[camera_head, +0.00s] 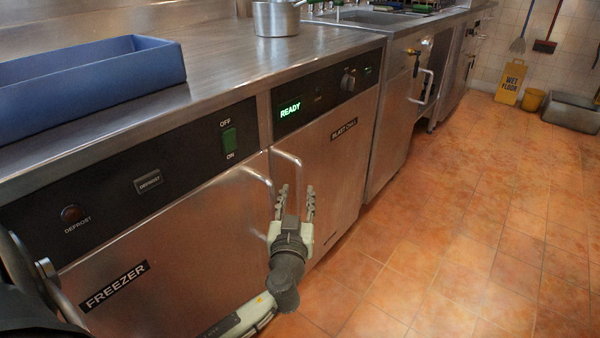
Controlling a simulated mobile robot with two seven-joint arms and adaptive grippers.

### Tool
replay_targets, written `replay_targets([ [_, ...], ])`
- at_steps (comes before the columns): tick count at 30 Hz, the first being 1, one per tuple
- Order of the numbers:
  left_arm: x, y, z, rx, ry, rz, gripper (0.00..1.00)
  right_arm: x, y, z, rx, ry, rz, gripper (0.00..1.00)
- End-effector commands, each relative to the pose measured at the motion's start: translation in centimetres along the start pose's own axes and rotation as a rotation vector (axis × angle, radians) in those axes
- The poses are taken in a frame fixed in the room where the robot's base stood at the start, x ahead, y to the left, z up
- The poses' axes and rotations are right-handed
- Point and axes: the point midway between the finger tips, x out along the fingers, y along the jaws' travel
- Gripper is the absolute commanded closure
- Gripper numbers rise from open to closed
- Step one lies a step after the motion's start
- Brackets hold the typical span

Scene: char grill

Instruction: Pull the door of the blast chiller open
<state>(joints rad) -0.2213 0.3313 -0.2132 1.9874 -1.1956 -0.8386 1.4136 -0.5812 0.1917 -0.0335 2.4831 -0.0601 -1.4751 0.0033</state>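The blast chiller is the steel unit with a black panel that reads READY in green (290,111). Its door (335,180), labelled BLAST CHILL, looks closed, flush with the front. Its bar handle (290,157) is at the door's left edge. My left gripper (296,190) is in front of this handle with its fingers pointing up and spread apart. The lower part of the handle runs down between or behind the fingers; I cannot tell whether they touch it. My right gripper is not in view.
The freezer door (170,255) adjoins on the left, its handle (258,180) close beside my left gripper. A blue bin (90,85) and a pot (276,18) stand on the counter. The tiled floor (450,220) on the right is clear; a wet floor sign (510,83) stands far back.

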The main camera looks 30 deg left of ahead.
Motion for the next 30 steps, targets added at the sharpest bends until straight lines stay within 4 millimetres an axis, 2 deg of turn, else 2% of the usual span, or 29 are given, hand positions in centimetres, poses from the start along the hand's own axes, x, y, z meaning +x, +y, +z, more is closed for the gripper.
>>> replay_targets([
  [4, 2.4, -0.1, -0.4, 0.002, 0.004, -0.001, 0.64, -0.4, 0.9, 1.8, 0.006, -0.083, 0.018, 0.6],
  [9, 5.1, -0.1, -0.2, 0.002, 0.002, -0.001, 0.64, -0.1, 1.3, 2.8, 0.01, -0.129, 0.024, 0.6],
  [12, 6.2, 0.0, -0.2, 0.003, 0.002, 0.0, 0.64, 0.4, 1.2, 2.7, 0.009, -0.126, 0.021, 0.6],
  [16, 7.0, 0.0, -0.1, 0.001, 0.0, 0.0, 0.64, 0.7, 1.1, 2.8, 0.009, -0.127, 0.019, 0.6],
  [24, 7.1, 0.0, 0.0, 0.0, 0.0, 0.0, 0.64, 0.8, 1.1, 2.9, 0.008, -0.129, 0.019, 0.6],
  [30, 7.1, 0.0, -0.1, 0.0, 0.0, 0.0, 0.89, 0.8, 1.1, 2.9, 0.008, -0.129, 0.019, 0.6],
])
